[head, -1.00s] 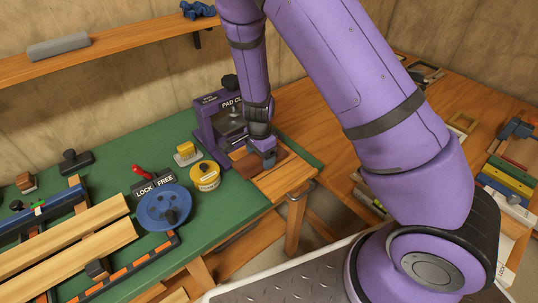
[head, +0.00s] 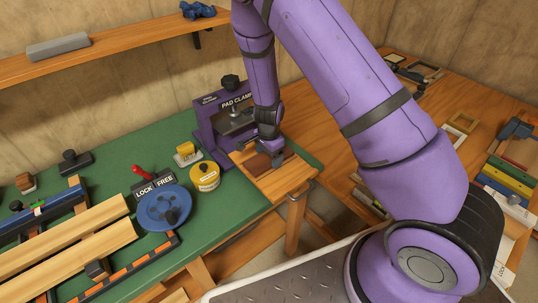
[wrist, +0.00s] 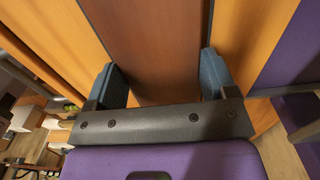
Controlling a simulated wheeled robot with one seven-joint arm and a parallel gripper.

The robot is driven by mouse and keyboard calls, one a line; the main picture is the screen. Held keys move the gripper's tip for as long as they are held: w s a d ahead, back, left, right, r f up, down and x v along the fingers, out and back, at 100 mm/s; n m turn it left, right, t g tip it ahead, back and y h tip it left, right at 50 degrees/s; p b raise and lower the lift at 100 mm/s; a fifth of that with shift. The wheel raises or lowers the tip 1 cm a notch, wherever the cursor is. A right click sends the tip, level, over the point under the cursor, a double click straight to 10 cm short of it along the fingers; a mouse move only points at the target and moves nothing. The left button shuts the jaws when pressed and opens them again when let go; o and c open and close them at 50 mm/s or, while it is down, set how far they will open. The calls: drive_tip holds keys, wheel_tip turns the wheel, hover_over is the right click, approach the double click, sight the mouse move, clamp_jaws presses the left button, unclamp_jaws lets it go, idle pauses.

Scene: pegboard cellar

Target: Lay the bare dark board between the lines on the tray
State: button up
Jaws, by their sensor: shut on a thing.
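The bare dark board (head: 259,163) is reddish brown and is over the light wooden tray (head: 281,182) at the bench's right end. My gripper (head: 275,160) is shut on it, partly covering it in the head view. In the wrist view the dark board (wrist: 145,45) runs lengthwise between the two blue-grey fingers of my gripper (wrist: 163,82). Orange wood of the tray (wrist: 255,45) shows on both sides of it, with dark strips along it. I cannot tell whether the board rests on the tray or hangs just above it, and the lines are not clearly readable.
The purple pad clamp (head: 222,122) stands close behind and left of the tray. A yellow round tin (head: 205,177), a blue handwheel (head: 163,207) and a lock/free plate (head: 153,186) are on the green bench top (head: 120,165). Frames and coloured strips lie on the right bench.

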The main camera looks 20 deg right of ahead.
drive_tip(key=shift+f, duration=0.1)
drive_tip(key=o, duration=0.9)
wheel_tip(320, 180, up, 11)
wheel_tip(320, 180, up, 14)
drive_tip(key=n+y, duration=0.2)
drive_tip(key=n, duration=0.2)
hover_over(269, 157)
drive_tip(key=s, duration=0.4)
drive_tip(key=s+d+r+n+t, duration=0.1)
drive_tip(key=s+d+r+n, duration=0.1)
drive_tip(key=s+r, duration=0.4)
drive_tip(key=s+d+r+n+t+h, duration=0.1)
drive_tip(key=s+r+n, duration=0.4)
drive_tip(key=s, duration=0.5)
drive_tip(key=s+d+r+n+t+h, duration=0.1)
drive_tip(key=s+d+r+n+t, duration=0.2)
drive_tip(key=s+r, duration=0.6)
drive_tip(key=shift+s+d+r, duration=0.1)
drive_tip(key=shift+d+r, duration=0.05)
drive_tip(key=shift+d, duration=0.35)
